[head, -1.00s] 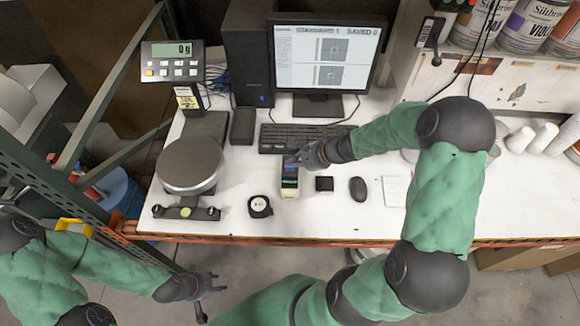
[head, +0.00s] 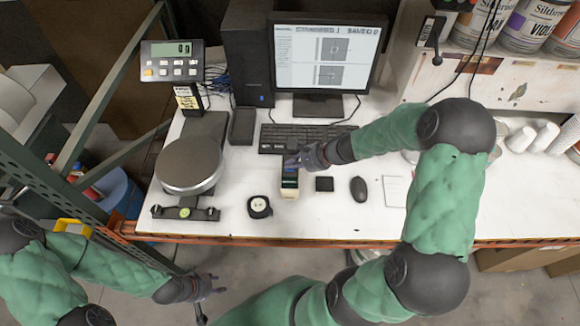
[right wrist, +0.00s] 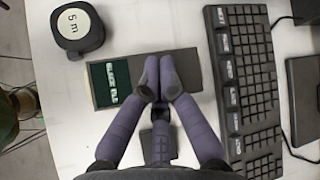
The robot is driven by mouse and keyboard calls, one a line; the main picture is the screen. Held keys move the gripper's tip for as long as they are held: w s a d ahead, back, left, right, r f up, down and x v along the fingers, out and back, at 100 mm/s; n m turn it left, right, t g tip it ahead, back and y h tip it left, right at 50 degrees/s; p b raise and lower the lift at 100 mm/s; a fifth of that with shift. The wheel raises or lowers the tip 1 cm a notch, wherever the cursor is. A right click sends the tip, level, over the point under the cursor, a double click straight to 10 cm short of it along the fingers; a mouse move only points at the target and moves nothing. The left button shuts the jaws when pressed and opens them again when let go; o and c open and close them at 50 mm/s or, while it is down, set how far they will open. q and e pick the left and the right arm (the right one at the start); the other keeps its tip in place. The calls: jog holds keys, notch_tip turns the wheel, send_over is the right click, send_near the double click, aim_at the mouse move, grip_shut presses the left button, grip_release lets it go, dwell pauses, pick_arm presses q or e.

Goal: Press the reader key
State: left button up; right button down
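The reader (head: 288,191) is a small handheld device with a dark body and a lit screen, lying on the white table in front of the keyboard. In the right wrist view its green screen (right wrist: 117,84) shows light text. My right gripper (head: 294,162) is over the reader's far part. In the right wrist view its fingertips (right wrist: 158,92) are together, over the dark body beside the screen, and hide the key area. I cannot tell whether they touch it. My left gripper (head: 208,286) is off the table at the lower left, fingers apart, empty.
A tape measure (head: 260,207) lies left of the reader, a small black block (head: 324,184) and a mouse (head: 358,189) right of it. The keyboard (head: 306,138) and monitor (head: 326,62) stand behind. A scale (head: 190,165) is at left, its display (head: 173,49) reading 0 g.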

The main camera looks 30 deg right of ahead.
aim_at(292, 169)
jog(key=shift+r+p, duration=0.45)
jog(key=shift+r, duration=0.3)
jog(key=shift+r+p, duration=1.95)
jog(key=shift+r, duration=0.55)
